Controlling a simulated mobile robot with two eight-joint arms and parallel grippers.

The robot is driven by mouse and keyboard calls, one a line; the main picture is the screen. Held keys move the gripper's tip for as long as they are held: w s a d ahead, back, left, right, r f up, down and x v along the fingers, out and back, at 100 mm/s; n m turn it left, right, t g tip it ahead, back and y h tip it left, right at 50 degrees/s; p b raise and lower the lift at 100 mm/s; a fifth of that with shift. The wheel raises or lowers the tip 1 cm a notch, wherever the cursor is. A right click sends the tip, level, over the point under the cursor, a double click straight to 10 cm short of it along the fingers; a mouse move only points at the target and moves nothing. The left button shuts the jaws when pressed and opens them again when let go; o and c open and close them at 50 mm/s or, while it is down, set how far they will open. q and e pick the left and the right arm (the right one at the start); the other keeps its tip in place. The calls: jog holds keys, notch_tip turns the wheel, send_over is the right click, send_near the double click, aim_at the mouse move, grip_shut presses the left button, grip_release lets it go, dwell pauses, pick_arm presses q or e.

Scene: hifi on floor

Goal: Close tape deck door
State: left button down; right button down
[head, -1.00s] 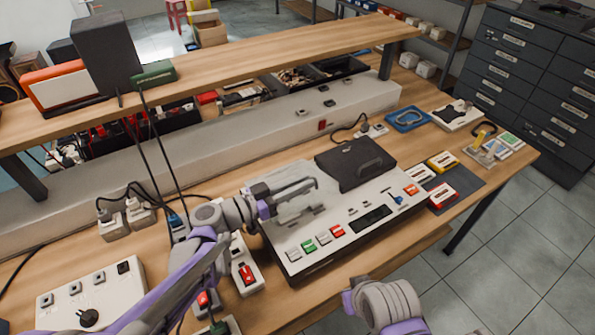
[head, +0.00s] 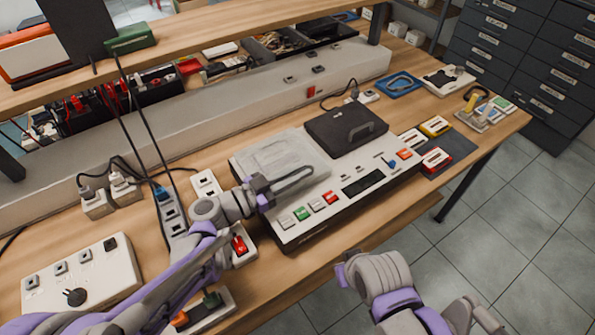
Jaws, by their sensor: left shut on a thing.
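The tape deck (head: 333,205) is a white unit on the wooden bench, with coloured buttons along its front. Its pale grey door (head: 283,157) is at the left of its top and looks lowered, nearly flat; I cannot tell if it is fully seated. My left gripper (head: 296,180) is over the front part of this door, its fingers shut at the door's front edge. The fingers hide part of that edge.
A dark lid with a handle (head: 345,128) covers the deck's right rear. Cassettes (head: 435,126) lie on a dark mat to the right. Power strips (head: 172,222) and a control box (head: 83,275) stand left. A long pale ledge (head: 250,105) runs behind.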

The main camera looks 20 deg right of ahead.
pick_arm(q)
jog(key=shift+f, duration=0.2)
jog(key=c, duration=0.9)
grip_release()
jog(key=shift+r, duration=0.1)
notch_tip(320, 180, up, 10)
jog(key=shift+p, duration=0.85)
